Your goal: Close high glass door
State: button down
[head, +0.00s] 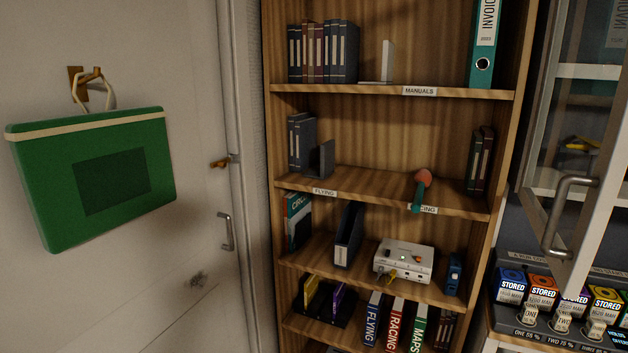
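The high glass door (584,238) is at the right edge of the head view, on a white cabinet above a counter. It has a pale frame and a metal bar handle (565,215) near its lower free edge. The door appears to stand open, slanting out toward me with its lower corner jutting over the counter. White shelves (588,71) and a small yellow item (583,144) show behind the glass. The door's top and the right part of the cabinet are cut off by the frame. My gripper is not in view.
A wooden bookcase (395,190) with binders, a white device (404,261) and other items stands left of the cabinet. Several boxes marked STORED (541,291) sit on the counter below the door. A green bag (92,180) hangs on a white door (190,90) at left.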

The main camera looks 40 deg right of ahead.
aim_at(570, 269)
jog(key=z, duration=1.25)
